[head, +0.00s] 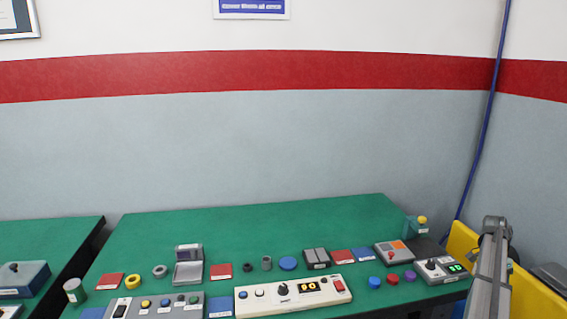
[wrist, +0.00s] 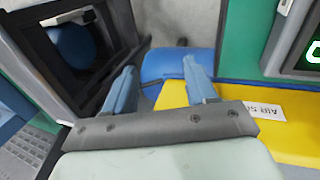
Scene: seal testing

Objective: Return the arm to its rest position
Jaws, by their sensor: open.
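My gripper (wrist: 160,74) shows in the wrist view with its two blue-grey fingers spread apart. Nothing is held between them. Beyond the fingertips are a blue rounded thing (wrist: 163,62) and a yellow surface (wrist: 285,140) with a white label, partly readable as "AIR S". I cannot tell whether the fingers touch either one. In the head view a grey part of my arm rises at the right edge, beside the green table (head: 350,215); my fingertips cannot be made out there.
The table's front half holds several devices, including a white control box (head: 265,306), a grey switch box (head: 150,308) and a box with a green display (head: 440,270). A yellow panel (head: 462,240) stands at the right. The table's back half is mostly clear. A dark-framed opening (wrist: 85,50) is close in the wrist view.

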